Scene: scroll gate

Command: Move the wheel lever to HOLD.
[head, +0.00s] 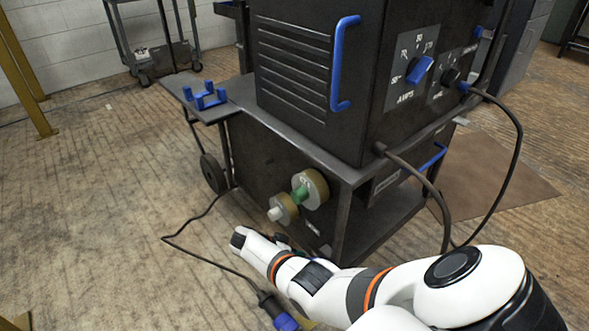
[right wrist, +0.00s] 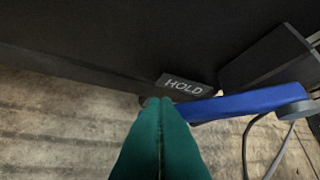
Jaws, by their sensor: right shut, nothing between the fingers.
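The blue lever (right wrist: 245,102) runs sideways in the right wrist view, with a grey round piece at its right end. Its left end is at a black plate marked HOLD (right wrist: 185,87). My right gripper (right wrist: 160,100) shows two teal fingers shut together and empty. Their tips are at the lever's left end, just below the HOLD plate. I cannot tell whether they touch the lever. In the head view my white right arm reaches low in front of the black cart (head: 270,150). The lever and fingers cannot be made out there. My left gripper is not in view.
A black machine with a blue handle (head: 341,65) and a blue knob (head: 419,70) stands on the cart. A cable with a blue-ended plug (head: 284,321) lies on the floor. Open floor is at left.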

